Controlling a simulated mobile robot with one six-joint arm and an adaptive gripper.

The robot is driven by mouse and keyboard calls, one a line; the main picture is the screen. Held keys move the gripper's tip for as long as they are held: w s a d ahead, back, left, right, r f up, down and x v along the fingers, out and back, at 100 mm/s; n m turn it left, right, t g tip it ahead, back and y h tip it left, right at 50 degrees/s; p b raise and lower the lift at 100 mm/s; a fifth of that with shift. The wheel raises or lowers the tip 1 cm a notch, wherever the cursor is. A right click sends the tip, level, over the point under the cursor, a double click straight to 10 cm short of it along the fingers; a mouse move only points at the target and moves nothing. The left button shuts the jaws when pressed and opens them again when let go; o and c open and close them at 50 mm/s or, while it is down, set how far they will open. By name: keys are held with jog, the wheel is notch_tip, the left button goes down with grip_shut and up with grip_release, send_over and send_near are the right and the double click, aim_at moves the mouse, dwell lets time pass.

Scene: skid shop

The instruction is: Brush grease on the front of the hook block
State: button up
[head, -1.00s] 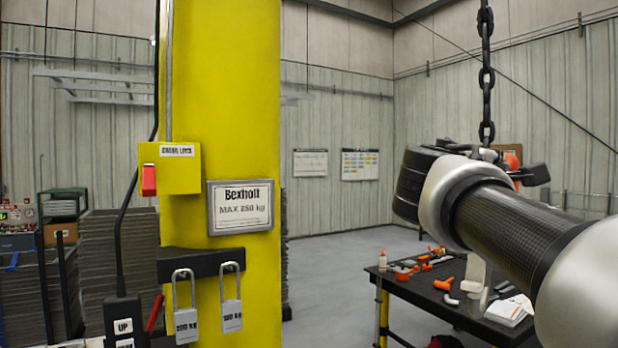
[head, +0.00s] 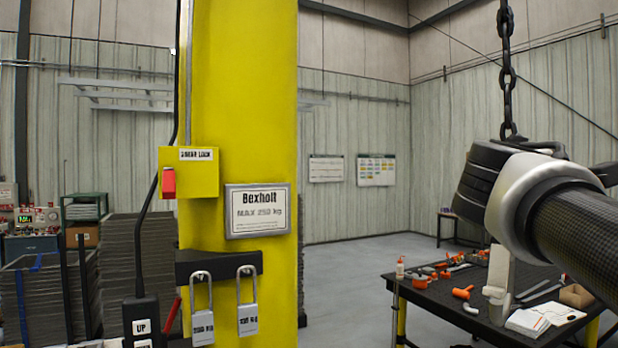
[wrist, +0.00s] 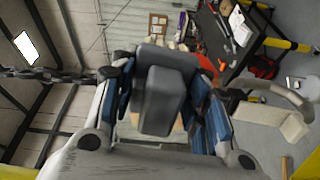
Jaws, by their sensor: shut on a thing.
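My gripper (wrist: 165,88) is shut on a dark grey block-shaped handle (wrist: 168,98), probably the brush, between blue-padded fingers. Small pale tips, perhaps bristles, show just past its far end. A chain (head: 507,75) hangs down behind my wrist in the head view. It runs in from the left in the wrist view (wrist: 50,73). The hook block is mostly hidden behind the handle and fingers; a bit of orange-red (wrist: 206,66) and a grey curved hook (wrist: 288,94) show to the right. I cannot tell whether the brush touches the block. In the head view my arm hides fingers and block.
A yellow column (head: 240,120) with a Bexholt plate (head: 258,211), a yellow lock box (head: 190,172) and two padlocks (head: 247,312) stands left of my arm. A black workbench (head: 425,292) with orange tools and papers is below right. Open floor (head: 350,255) lies between.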

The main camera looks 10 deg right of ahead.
jog(key=b+v, duration=0.3)
jog(key=v, duration=0.6)
dwell(0.5)
jog(key=shift+w, duration=0.1)
dwell(0.6)
